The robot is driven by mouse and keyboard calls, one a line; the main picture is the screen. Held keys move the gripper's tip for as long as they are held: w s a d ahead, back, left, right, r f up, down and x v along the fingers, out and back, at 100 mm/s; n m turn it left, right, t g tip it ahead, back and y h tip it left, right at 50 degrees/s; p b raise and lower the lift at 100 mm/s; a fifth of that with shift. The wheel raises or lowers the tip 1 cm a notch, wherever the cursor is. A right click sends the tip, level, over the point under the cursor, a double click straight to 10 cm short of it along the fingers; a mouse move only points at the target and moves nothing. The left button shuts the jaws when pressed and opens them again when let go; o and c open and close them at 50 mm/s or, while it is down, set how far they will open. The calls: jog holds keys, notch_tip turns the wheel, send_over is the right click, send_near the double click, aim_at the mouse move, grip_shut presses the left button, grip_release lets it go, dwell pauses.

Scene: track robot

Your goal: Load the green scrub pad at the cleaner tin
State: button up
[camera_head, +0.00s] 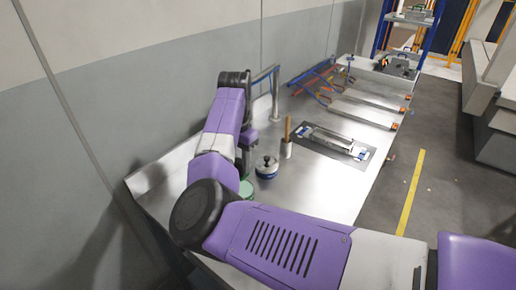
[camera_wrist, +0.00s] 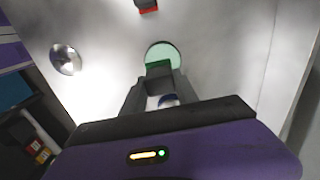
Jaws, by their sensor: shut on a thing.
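My gripper (camera_wrist: 160,82) is shut on the green scrub pad (camera_wrist: 158,68), a dark green block at its fingertips in the wrist view. Just beyond the pad is a round, pale green surface (camera_wrist: 164,51), which looks like the cleaner tin's open top. The pad overlaps its near edge in the picture; I cannot tell whether they touch. In the head view the green tin (camera_head: 246,187) shows partly beside my purple arm on the metal bench. The arm hides the fingertips and pad there.
A blue and white pot with a black knob (camera_head: 266,169) stands right beside the green tin. Behind it is a white holder with a wooden handle (camera_head: 286,149). A tap (camera_head: 275,95) and a flat tool (camera_head: 333,142) are farther back. The wall closes the left side.

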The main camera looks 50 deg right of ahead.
aim_at(240, 175)
jog(key=shift+w+d+f, duration=0.2)
jog(key=shift+w+d, duration=0.05)
jog(key=shift+w, duration=0.05)
jog(key=shift+f, duration=0.15)
notch_tip(240, 175, down, 6)
jog(key=b, duration=0.6)
jog(key=shift+r, duration=0.25)
jog(key=shift+s+f, duration=0.1)
jog(key=shift+f, duration=0.55)
dwell(2.4)
notch_tip(240, 175, up, 7)
jog(key=p, duration=0.7)
jog(key=shift+r, duration=0.15)
dwell(0.8)
